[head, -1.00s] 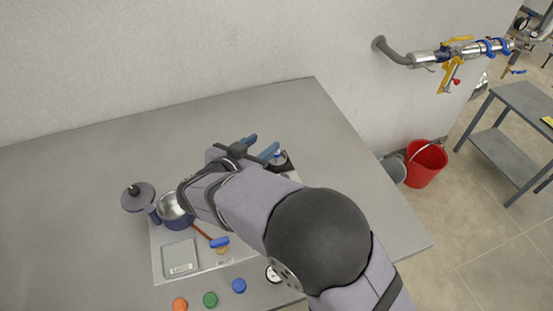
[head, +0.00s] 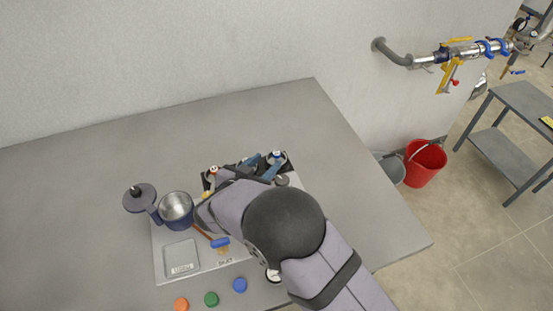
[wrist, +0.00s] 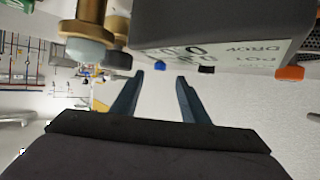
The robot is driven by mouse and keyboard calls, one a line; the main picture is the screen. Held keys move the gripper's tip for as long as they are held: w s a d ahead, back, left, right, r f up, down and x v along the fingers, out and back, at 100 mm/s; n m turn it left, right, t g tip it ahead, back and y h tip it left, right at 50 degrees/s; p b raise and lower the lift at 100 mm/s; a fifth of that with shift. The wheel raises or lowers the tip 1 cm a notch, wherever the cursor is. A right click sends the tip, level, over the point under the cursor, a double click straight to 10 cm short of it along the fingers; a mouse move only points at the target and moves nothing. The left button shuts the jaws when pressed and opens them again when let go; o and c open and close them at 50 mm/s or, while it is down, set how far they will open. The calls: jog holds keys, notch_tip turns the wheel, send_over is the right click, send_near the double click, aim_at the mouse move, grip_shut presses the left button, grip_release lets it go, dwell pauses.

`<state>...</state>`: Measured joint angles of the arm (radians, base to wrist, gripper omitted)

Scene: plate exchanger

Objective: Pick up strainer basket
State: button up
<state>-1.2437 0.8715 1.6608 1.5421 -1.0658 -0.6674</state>
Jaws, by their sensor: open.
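I cannot clearly make out the strainer basket. A dark blue pot (head: 176,208) with a bare metal inside stands on the panel at the left in the head view; I cannot tell whether a basket is in it. A grey perforated surface (wrist: 313,38) shows at the upper right edge of the wrist view, mostly cut off; it may be the basket. My gripper (head: 262,166) is over the far part of the panel, right of the pot, partly hidden by my arm. In the wrist view my gripper (wrist: 160,80) has its two blue fingers apart, with nothing between them.
A light panel (head: 162,262) lies on the grey table (head: 80,240). A round grey lid-like part (head: 139,197) is left of the pot. Orange (head: 181,304), green (head: 211,299) and blue (head: 239,285) knobs line the front. A brass fitting (wrist: 90,25) and labelled dark block (wrist: 225,25) are close by.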

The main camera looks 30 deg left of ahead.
aim_at(276, 154)
jog(key=shift+p+x, duration=0.75)
jog(key=shift+x, duration=2.35)
grip_shut()
